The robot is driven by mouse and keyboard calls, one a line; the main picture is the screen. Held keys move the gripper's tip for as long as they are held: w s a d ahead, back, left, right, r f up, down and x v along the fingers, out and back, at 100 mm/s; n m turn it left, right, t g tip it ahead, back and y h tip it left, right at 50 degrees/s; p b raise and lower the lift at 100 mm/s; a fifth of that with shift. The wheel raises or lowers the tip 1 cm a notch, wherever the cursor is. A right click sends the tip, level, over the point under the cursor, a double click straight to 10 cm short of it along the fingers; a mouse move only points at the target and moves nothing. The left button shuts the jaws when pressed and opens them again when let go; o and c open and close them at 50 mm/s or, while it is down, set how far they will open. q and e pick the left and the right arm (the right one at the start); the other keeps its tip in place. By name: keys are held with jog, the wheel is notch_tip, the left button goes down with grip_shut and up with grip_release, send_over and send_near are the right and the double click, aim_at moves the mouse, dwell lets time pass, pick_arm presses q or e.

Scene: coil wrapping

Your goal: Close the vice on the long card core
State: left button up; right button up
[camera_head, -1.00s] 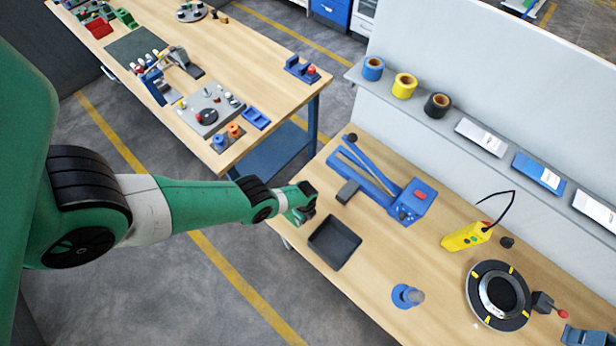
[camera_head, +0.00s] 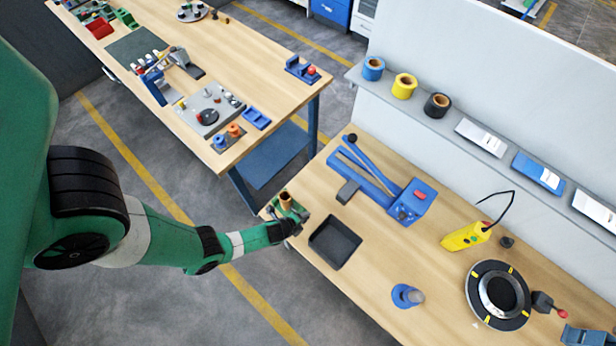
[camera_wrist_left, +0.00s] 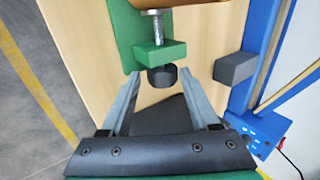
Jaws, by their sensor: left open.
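The green vice (camera_head: 283,211) stands at the left end of the near bench, with the brown card core (camera_head: 286,198) upright in it. My left gripper (camera_head: 301,215) is beside the vice and hides part of it. In the left wrist view the vice (camera_wrist_left: 154,56) shows a metal screw (camera_wrist_left: 157,25) and a dark round knob (camera_wrist_left: 163,76). The card core (camera_wrist_left: 185,3) shows only at the top edge. My left gripper (camera_wrist_left: 162,88) is open, its two grey fingers either side of the knob in the picture. Contact cannot be told. My right gripper is not in view.
A dark tray (camera_head: 335,242) lies just right of the gripper. A blue lever tool (camera_head: 372,180) with a grey block lies behind it. A blue stand (camera_head: 406,296), yellow device (camera_head: 466,236) and black ring (camera_head: 478,290) are further right.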

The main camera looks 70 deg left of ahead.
pick_arm(q)
jog(key=shift+s+f+t, duration=0.15)
jog(key=shift+f+t, duration=0.05)
jog(key=shift+t, duration=0.1)
jog(key=shift+r, duration=0.2)
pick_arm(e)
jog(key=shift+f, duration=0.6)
pick_arm(q)
jog(key=shift+w, duration=0.2)
jog(key=c, duration=0.6)
jog(key=shift+w+a, duration=0.15)
jog(key=shift+w, duration=0.1)
jog(key=shift+c, duration=1.1)
